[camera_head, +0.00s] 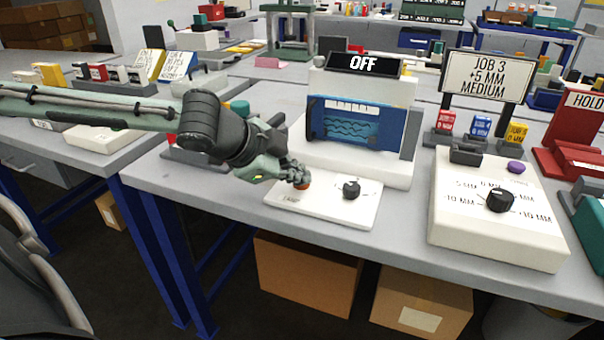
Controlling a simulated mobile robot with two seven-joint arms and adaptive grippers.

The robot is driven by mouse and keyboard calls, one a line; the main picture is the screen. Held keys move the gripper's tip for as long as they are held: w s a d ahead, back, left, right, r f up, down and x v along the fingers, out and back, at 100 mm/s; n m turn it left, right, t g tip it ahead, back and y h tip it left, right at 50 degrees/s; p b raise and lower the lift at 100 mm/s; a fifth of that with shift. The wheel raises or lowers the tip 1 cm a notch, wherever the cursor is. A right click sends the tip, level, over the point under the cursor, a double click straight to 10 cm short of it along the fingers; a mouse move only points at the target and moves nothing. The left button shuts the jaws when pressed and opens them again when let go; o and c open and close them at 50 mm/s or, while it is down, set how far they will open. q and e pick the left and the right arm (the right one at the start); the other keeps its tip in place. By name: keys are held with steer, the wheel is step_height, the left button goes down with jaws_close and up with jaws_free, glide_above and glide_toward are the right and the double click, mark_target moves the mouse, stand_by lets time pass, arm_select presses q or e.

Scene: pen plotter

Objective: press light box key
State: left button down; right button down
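The light box (352,122) is a white unit with a blue wavy-lined panel on the bench, and its black sign (363,64) reads OFF. In front of it lies a white control plate (322,212) with a black knob (351,188) and an orange-red key (303,185). My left gripper (299,177) comes in from the left, pointing right and down, with its tips close together right at the key. The tips partly hide the key; I cannot tell whether they touch it. My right gripper is not in view.
To the right, a white dial box (497,232) has a black knob and millimetre marks. Behind it stand a JOB 3 sign (484,78) and red, blue and yellow cartridges. A red HOLD stand (575,155) is at the right edge. Cardboard boxes lie under the bench.

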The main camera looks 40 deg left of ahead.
arm_select(q)
steer(key=shift+s+a+f, duration=0.1)
steer(key=shift+f, duration=0.05)
step_height(320, 180, up, 3)
steer(key=p, duration=0.3)
steer(key=shift+f, duration=0.15)
steer(key=shift+r, duration=1.8)
